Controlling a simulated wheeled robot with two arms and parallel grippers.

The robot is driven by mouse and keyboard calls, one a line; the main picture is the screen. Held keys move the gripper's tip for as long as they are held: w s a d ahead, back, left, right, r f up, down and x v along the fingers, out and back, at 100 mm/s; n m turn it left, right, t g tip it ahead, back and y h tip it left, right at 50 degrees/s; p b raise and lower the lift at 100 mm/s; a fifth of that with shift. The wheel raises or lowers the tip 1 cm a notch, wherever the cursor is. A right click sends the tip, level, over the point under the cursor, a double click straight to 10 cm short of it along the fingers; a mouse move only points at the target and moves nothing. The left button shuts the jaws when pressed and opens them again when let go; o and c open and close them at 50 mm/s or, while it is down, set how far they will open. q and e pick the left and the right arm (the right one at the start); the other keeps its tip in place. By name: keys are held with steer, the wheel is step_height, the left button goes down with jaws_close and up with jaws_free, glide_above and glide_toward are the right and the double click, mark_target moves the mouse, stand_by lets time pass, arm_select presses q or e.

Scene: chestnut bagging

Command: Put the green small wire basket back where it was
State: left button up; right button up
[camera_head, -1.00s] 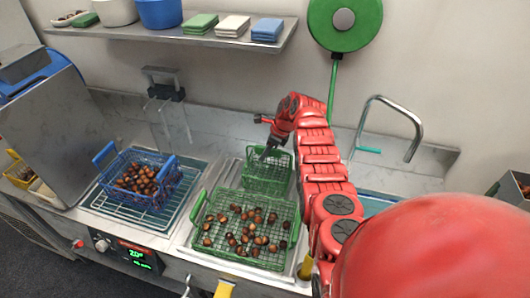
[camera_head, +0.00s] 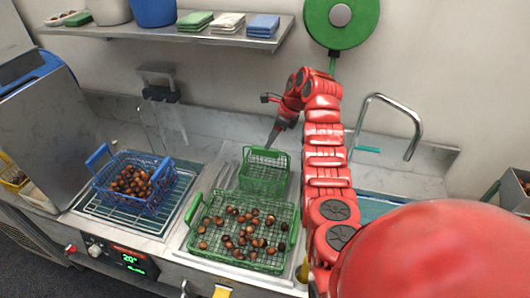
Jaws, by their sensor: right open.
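The green small wire basket (camera_head: 264,178) stands upright behind the larger green wire basket (camera_head: 240,246), which holds several chestnuts. The small basket looks empty. My right gripper (camera_head: 271,138) is open and points down just above the back rim of the small basket. It holds nothing. My left gripper is out of view.
A blue wire basket (camera_head: 126,198) with chestnuts stands on a wire rack at the left. A shelf (camera_head: 160,37) with pots and folded cloths hangs above. A tap (camera_head: 413,120) rises at the right. A large green disc (camera_head: 322,18) is on the wall.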

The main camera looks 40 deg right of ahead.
steer(key=p+v, duration=0.1)
steer(key=v, duration=0.1)
steer(key=shift+r, duration=0.4)
steer(key=shift+s+d+r, duration=0.15)
steer(key=shift+s+r, duration=0.1)
steer(key=shift+r, duration=0.1)
